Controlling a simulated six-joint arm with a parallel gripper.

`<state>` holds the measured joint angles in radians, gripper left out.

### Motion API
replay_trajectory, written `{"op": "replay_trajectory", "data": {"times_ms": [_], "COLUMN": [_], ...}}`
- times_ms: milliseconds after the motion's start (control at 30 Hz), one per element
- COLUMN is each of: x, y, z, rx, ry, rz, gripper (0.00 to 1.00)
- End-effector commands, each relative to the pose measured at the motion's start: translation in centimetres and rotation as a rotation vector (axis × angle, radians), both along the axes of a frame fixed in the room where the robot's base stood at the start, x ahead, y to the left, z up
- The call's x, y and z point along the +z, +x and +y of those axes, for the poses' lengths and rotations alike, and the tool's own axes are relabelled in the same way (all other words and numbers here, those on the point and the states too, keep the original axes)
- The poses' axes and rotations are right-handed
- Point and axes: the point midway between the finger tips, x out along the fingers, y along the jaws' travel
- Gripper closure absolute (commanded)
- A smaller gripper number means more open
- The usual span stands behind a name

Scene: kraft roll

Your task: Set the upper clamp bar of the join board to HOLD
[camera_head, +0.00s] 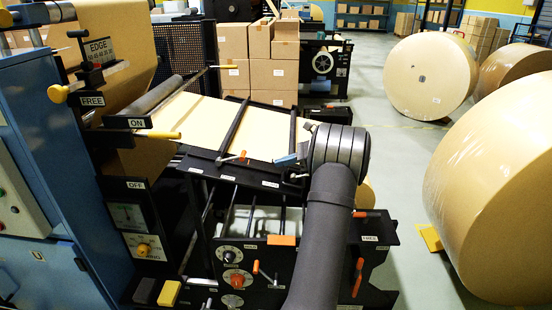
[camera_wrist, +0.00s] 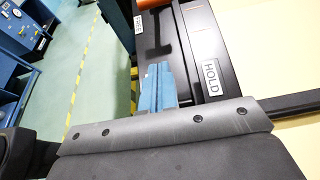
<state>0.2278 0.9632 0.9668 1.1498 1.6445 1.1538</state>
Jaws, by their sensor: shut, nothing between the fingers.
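The join board (camera_head: 262,172) is a black frame with cream paper (camera_head: 195,122) across it, right of the blue machine. Two dark clamp bars cross the paper: one at left (camera_head: 234,128) and one at right (camera_head: 293,128), near my gripper. I cannot tell which is the upper one. My gripper (camera_head: 287,159) is over the board's right end, its blue fingers shut and empty. In the wrist view the fingers (camera_wrist: 159,72) are beside the white HOLD label (camera_wrist: 211,75) on the black edge. A dark bar (camera_wrist: 292,105) is partly hidden by my wrist.
An orange-tipped lever (camera_head: 242,156) is at the board's front edge. An orange part (camera_wrist: 153,3) is at the top of the wrist view. Knobs (camera_head: 232,255) are on the panel below. Large paper rolls (camera_head: 430,76) stand right; boxes (camera_head: 262,55) are stacked behind.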

Motion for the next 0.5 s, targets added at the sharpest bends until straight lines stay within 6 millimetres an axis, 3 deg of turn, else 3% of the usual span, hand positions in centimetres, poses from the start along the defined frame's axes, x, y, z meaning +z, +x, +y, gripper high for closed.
{"op": "replay_trajectory", "data": {"times_ms": [367, 500], "x": [-2.9, -1.0], "y": [0.0, 0.0], "z": [7.6, 8.8], "rx": [0.002, 0.0], "ry": [-0.001, -0.002], "rz": [0.001, -0.003], "gripper": [1.0, 1.0]}}
